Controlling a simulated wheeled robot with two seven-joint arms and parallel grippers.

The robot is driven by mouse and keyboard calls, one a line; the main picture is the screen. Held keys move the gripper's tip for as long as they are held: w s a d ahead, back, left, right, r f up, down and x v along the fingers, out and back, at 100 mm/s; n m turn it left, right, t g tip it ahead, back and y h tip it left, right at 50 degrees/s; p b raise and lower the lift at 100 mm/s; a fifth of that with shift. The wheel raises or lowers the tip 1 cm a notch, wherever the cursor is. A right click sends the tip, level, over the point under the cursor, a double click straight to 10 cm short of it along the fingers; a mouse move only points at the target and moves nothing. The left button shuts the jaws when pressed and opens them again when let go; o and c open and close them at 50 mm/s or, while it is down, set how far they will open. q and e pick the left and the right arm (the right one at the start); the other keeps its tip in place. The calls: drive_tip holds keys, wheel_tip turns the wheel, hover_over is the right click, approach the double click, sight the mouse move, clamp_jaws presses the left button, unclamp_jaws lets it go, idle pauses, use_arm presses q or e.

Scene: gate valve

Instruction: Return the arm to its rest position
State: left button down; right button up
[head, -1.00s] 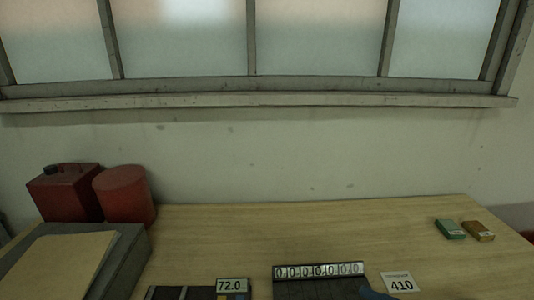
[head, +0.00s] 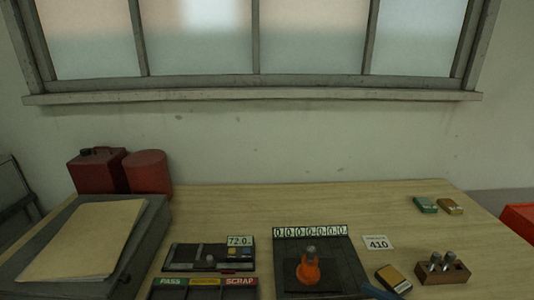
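Neither of my grippers shows in the head view, and no arm of mine can be made out. An orange piece with a grey top (head: 308,270) stands upright on a dark square plate (head: 342,262) near the bottom middle. A white strip of zeros (head: 310,232) runs along the back of that plate. A blue item (head: 378,291) lies at the plate's right corner, partly cut off by the bottom edge.
A tray marked PASS and SCRAP (head: 203,283) and a "72.0" device (head: 208,257) stand left of the plate. A grey case (head: 146,240) and red cans (head: 149,172) stand further left. A brown block (head: 455,273) sits right. The table (head: 260,205) is clear at the back.

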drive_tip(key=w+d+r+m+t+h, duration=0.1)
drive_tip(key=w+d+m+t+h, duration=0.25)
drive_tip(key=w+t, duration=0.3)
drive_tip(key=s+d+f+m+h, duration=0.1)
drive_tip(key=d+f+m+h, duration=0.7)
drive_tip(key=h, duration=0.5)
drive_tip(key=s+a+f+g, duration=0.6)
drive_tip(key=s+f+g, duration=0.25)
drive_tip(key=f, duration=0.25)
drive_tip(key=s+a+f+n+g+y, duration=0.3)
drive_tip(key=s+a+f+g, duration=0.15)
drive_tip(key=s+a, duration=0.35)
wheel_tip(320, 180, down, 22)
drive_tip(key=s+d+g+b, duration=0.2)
drive_tip(key=b, duration=0.4)
use_arm(q)
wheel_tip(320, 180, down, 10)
drive_tip(key=b, duration=0.4)
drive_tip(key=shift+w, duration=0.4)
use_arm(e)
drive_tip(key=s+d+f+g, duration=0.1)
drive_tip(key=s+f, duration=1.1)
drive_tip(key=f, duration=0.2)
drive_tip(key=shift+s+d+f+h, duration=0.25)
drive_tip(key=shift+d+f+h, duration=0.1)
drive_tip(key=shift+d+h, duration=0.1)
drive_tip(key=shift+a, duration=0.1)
